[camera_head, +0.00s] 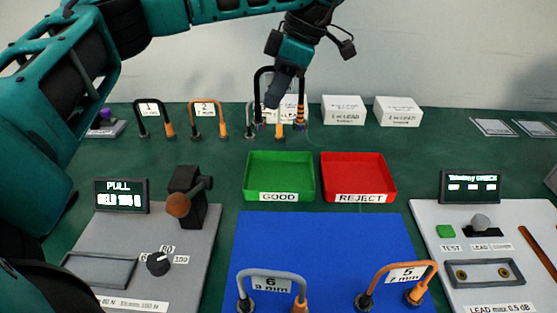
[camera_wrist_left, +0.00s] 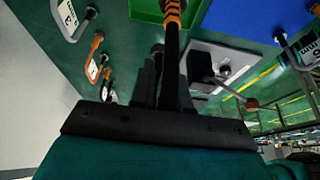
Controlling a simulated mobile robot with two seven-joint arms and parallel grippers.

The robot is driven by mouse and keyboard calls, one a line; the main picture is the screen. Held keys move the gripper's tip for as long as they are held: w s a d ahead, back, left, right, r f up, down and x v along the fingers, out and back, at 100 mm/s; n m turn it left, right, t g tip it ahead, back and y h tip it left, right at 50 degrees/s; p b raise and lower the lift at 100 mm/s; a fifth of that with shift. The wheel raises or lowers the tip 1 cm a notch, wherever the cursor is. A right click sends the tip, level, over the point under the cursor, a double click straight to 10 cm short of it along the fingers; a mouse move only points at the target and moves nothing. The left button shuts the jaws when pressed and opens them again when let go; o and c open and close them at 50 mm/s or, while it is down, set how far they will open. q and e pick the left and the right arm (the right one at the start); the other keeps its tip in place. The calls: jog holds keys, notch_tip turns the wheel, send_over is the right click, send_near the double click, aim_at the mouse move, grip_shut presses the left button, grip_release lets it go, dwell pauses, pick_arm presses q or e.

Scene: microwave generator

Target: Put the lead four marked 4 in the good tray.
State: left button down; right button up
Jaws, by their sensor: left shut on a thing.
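A black lead with orange-striped ends (camera_head: 300,108) is in my left gripper (camera_head: 272,98), upright above the back of the green table. Its number label is hidden, so I cannot read a 4. In the left wrist view the black lead (camera_wrist_left: 171,50) runs up from between the fingers (camera_wrist_left: 168,95), an orange-striped end at the top. The green good tray (camera_head: 250,185) is empty, in front of and below the gripper. My right gripper is not in view.
A red reject tray (camera_head: 390,180) is empty beside the good tray. Leads 1 (camera_head: 141,112) and 2 (camera_head: 194,112) stand at back left; a grey lead (camera_head: 250,120) stands behind the gripper. Leads 6 (camera_head: 243,285) and 5 (camera_head: 432,272) stand on the blue mat (camera_head: 320,240). Test panels flank it.

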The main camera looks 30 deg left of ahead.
aim_at(300, 120)
pick_arm(q)
notch_tip(300, 120, down, 14)
jog(key=shift+r+b, duration=0.25)
jog(key=shift+b, duration=0.2)
jog(key=c, duration=1.1)
grip_release()
jog(key=shift+f, duration=0.1)
jog(key=v, duration=1.2)
jog(key=shift+p, duration=0.4)
